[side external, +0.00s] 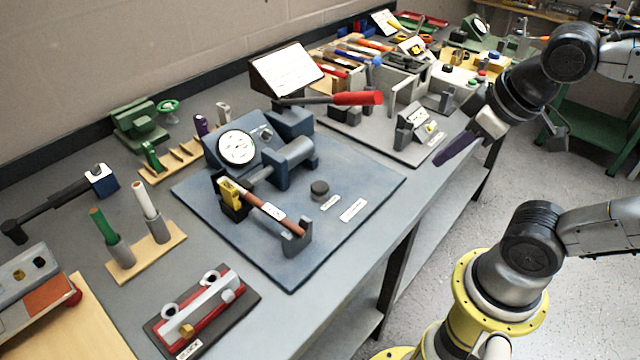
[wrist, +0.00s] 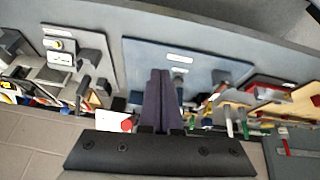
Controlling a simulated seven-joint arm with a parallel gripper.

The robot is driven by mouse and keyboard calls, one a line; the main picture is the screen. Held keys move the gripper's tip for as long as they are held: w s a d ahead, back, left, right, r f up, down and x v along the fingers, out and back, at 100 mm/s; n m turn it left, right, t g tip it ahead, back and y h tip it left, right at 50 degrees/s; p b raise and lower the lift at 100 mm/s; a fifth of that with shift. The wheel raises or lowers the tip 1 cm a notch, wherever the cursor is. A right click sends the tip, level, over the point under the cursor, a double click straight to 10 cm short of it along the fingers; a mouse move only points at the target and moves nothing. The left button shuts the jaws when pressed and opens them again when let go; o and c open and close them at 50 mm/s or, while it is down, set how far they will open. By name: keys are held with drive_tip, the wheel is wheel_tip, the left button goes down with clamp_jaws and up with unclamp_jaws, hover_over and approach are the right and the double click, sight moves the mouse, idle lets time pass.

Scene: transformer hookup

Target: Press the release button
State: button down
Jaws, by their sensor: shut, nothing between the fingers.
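A dark round button (side external: 319,188) stands on the blue-grey base plate (side external: 375,178), beside two small white labels too small to read. The plate also carries a round white dial (side external: 237,147), a grey cylinder and a brown rod with a yellow block. My gripper (side external: 438,163) has its purple fingers closed together and empty. It hangs near the table's front edge, right of the plate and apart from the button. In the wrist view the shut fingers (wrist: 160,72) point over the base plate (wrist: 225,70); a small dark shape beside their tips may be the button.
A red-handled lever (side external: 355,98) reaches over the plate's back. A grey fixture (side external: 410,128) stands at the plate's back right. A wooden stand with green and white rods (side external: 150,250) and a red-and-grey block (side external: 200,305) lie left. The front right plate corner looks clear.

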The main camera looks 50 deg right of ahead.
drive_tip(key=w+n+h, duration=0.3)
drive_tip(key=w+n, duration=0.6)
drive_tip(key=n+t, duration=0.3)
drive_tip(key=n, duration=0.9)
hover_over(321, 190)
drive_tip(key=f, duration=0.2)
drive_tip(key=shift+r, duration=0.1)
drive_tip(key=shift+f, duration=4.4)
drive_tip(key=shift+f, duration=0.1)
drive_tip(key=shift+f, duration=0.3)
